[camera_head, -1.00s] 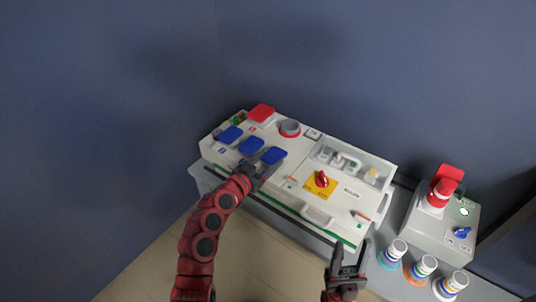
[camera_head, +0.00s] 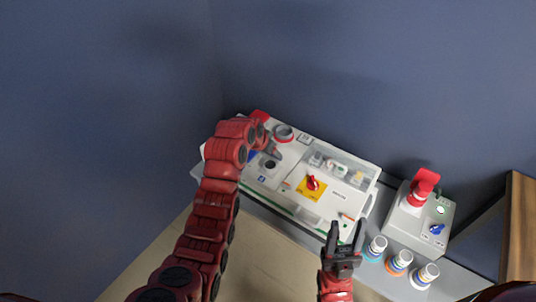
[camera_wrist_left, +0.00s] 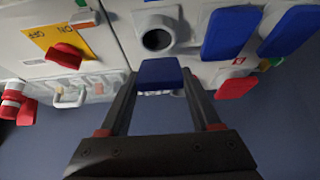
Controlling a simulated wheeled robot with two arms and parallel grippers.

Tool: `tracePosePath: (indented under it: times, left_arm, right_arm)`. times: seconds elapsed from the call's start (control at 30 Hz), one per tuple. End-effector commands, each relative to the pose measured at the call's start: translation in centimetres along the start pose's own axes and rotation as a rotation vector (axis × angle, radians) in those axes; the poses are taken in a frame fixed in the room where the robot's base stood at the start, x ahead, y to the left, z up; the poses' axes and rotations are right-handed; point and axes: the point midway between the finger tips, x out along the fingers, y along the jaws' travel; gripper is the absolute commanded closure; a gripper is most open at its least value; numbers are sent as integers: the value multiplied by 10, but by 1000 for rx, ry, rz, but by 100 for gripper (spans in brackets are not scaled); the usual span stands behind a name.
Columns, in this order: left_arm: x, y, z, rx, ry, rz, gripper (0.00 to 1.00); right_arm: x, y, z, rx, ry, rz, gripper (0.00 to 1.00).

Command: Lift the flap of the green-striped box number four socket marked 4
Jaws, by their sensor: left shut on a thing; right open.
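The white box with a green stripe along its lower edge (camera_head: 338,203) stands on a grey bench. Its nearest round socket (camera_head: 268,164) shows an open dark hole, also seen in the left wrist view (camera_wrist_left: 157,39). The blue flap (camera_wrist_left: 160,72) beside that hole stands raised between my left gripper's fingertips. My left gripper (camera_head: 272,150) is shut on this flap; in the head view my arm hides most of the flap. Other blue flaps (camera_wrist_left: 232,33) lie alongside it. My right gripper (camera_head: 347,228) is open and empty in front of the box. I cannot read a number 4.
The box also bears a red knob on a yellow plate (camera_head: 312,184), a red flap (camera_wrist_left: 236,87) and a clear-covered recess. A grey box with a red plug (camera_head: 421,190) stands to the right. Several white bottles (camera_head: 399,260) stand at the bench's front right.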

Motion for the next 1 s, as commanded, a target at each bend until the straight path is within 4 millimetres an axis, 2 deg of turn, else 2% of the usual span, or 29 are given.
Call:
tracePosePath:
  times: [0.4,1.0]
  left_arm:
    - [3,0,-10,1,-169,1,100]
    - [4,0,-13,1,-232,1,100]
  right_arm:
    - [-11,0,2,0,0,0,50]
    - [-14,-1,2,0,0,0,50]
